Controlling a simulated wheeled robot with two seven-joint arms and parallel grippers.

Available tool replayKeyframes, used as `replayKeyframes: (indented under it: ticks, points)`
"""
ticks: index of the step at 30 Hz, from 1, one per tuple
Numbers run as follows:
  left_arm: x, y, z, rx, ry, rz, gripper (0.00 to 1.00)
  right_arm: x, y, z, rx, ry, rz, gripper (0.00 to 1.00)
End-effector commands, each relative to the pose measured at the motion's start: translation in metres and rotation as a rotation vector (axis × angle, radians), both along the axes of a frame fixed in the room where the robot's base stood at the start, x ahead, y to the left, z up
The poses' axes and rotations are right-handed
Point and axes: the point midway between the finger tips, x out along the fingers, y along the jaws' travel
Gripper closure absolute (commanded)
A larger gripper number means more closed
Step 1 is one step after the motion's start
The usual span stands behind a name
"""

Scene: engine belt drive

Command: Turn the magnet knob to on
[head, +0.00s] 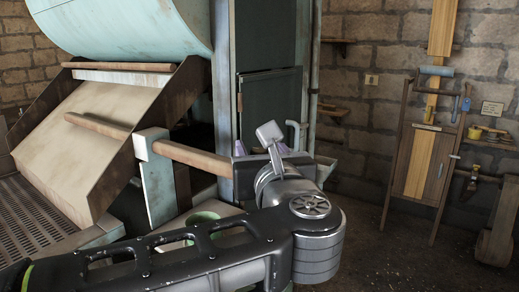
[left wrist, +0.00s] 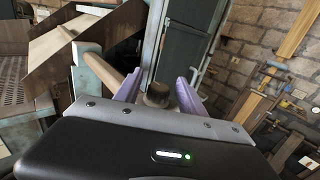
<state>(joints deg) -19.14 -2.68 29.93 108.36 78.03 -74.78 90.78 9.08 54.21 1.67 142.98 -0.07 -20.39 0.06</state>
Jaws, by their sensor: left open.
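My left gripper (head: 270,148) is at the middle of the head view, in front of the dark green cabinet; my wrist covers much of it. In the left wrist view its two purple fingers (left wrist: 158,78) are spread open. A short round brown knob (left wrist: 157,94) shows between them, nearer the camera than the cabinet. I see no clear contact with either finger. I cannot read the knob's on or off setting, and I cannot make it out in the head view, where my wrist is in the way. My right gripper is not in view.
A teal drum (head: 130,22) and a sloped board (head: 85,140) stand at the left. A wooden bar (head: 192,158) runs toward my gripper. The dark green cabinet (head: 270,110) is behind it. A wooden rack (head: 421,160) stands by the stone wall; open floor lies before it.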

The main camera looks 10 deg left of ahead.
Motion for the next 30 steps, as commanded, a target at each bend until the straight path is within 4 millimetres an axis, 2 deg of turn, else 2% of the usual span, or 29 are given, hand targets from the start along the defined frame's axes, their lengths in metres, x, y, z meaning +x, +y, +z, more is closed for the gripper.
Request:
replayKeyframes:
  ticks: [8, 15, 30]
  points:
    - [-0.011, -0.006, -0.002, 0.000, -0.001, -0.002, 0.53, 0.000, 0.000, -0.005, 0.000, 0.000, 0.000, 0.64]
    - [-0.045, -0.020, -0.001, 0.001, -0.001, 0.000, 0.53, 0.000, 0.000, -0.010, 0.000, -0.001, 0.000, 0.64]
    - [-0.070, -0.030, 0.001, -0.002, -0.002, 0.001, 0.53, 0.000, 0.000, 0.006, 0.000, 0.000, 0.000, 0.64]
